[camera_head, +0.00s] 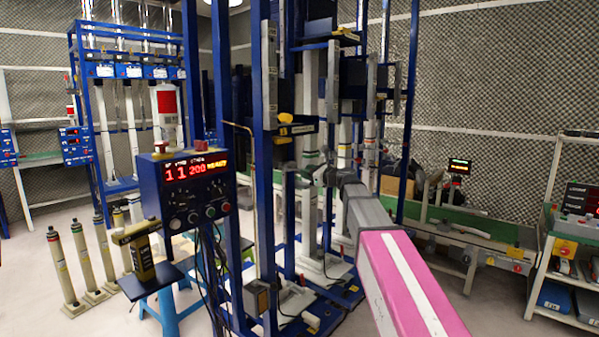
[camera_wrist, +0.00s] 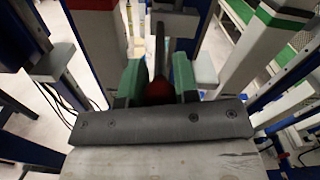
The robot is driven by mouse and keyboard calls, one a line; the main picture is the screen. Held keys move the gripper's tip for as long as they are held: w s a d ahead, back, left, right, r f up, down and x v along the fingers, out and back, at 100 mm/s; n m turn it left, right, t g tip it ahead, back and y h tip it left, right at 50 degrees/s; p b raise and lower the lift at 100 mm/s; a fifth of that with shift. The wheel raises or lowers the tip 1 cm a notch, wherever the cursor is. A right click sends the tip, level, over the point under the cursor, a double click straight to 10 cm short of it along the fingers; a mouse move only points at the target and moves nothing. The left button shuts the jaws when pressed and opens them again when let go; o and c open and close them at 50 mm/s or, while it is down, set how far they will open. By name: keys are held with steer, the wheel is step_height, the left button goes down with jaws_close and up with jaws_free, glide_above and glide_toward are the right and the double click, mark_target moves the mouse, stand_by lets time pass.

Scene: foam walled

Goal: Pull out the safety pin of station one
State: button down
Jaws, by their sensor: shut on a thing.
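My gripper (camera_head: 312,158) reaches into the blue-framed station (camera_head: 223,150) in the middle of the head view, at the end of my pink and grey arm. In the wrist view, the two green fingers of my gripper (camera_wrist: 158,82) are shut on a dark red piece, which looks like the safety pin (camera_wrist: 158,93). A dark upright bar (camera_wrist: 160,45) stands just beyond it. The pin's far end and its hole are hidden. In the head view the pin cannot be made out behind my gripper.
A control box (camera_head: 187,190) with red digits stands left of the station. Several cream cylinders (camera_head: 62,265) stand on the floor at left. A blue stool (camera_head: 168,310) is near the box. A shelf cart (camera_head: 568,260) is at right. Station posts stand close around my gripper.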

steer(key=v, duration=0.3)
steer(key=shift+s+d, duration=0.2)
steer(key=shift+s, duration=0.05)
steer(key=c, duration=0.9)
jaws_free()
steer(key=shift+d, duration=0.1)
steer(key=shift+o, duration=0.2)
steer(key=v, duration=1.1)
